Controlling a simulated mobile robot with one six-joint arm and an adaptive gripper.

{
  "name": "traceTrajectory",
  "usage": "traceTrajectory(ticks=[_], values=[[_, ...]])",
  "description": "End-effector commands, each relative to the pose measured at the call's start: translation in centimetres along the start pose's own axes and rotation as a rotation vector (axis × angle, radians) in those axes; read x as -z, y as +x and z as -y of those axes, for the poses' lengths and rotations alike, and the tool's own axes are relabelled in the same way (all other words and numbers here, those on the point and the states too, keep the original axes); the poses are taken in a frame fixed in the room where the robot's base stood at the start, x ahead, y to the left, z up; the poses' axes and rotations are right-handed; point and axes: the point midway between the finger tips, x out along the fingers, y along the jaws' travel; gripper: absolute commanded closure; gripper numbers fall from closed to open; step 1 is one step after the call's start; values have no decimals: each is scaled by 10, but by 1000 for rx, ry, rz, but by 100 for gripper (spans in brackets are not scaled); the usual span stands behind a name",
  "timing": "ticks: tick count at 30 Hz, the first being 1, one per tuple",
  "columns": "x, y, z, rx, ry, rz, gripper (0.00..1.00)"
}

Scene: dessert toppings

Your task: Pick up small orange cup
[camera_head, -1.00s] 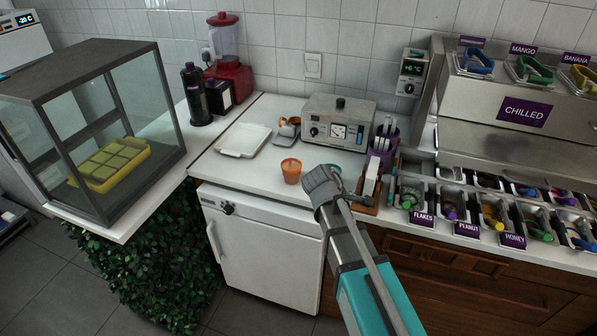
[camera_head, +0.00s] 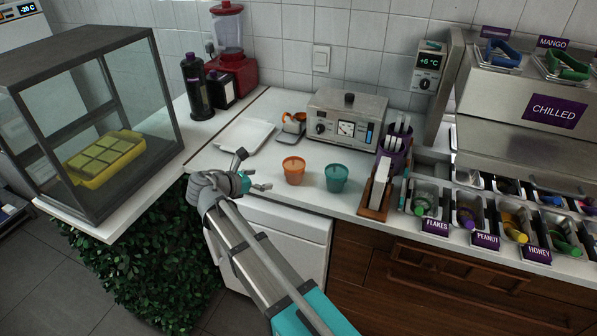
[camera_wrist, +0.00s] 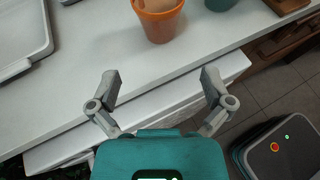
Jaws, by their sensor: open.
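The small orange cup (camera_head: 294,170) stands upright on the white counter, left of a teal cup (camera_head: 336,178). In the wrist view the orange cup (camera_wrist: 158,20) is at the top centre, cut off by the frame edge, with something brownish inside. My gripper (camera_head: 256,172) is at the counter's front edge, left of the orange cup and apart from it. In the wrist view my gripper (camera_wrist: 160,82) has its two fingers spread wide with nothing between them. The cup lies ahead of the fingertips.
A white tray (camera_head: 243,136) and an orange-handled item (camera_head: 293,122) lie behind the cup. A metal appliance (camera_head: 345,120) stands at the back, and a purple holder (camera_head: 393,155) stands to the right. A glass case (camera_head: 120,90) is at the left.

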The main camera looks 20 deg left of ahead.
Motion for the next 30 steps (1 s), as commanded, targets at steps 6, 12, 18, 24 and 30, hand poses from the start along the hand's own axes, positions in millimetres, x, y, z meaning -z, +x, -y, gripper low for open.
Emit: traceTrajectory(ticks=[6, 12, 18, 24, 30], values=[[-3, 6, 1, 7, -5, 5, 0], [-5, 12, 4, 15, -1, 5, 0], [-5, 26, 4, 19, 2, 4, 0], [-4, 55, 5, 22, 4, 4, 0], [-4, 85, 6, 22, 3, 4, 0]])
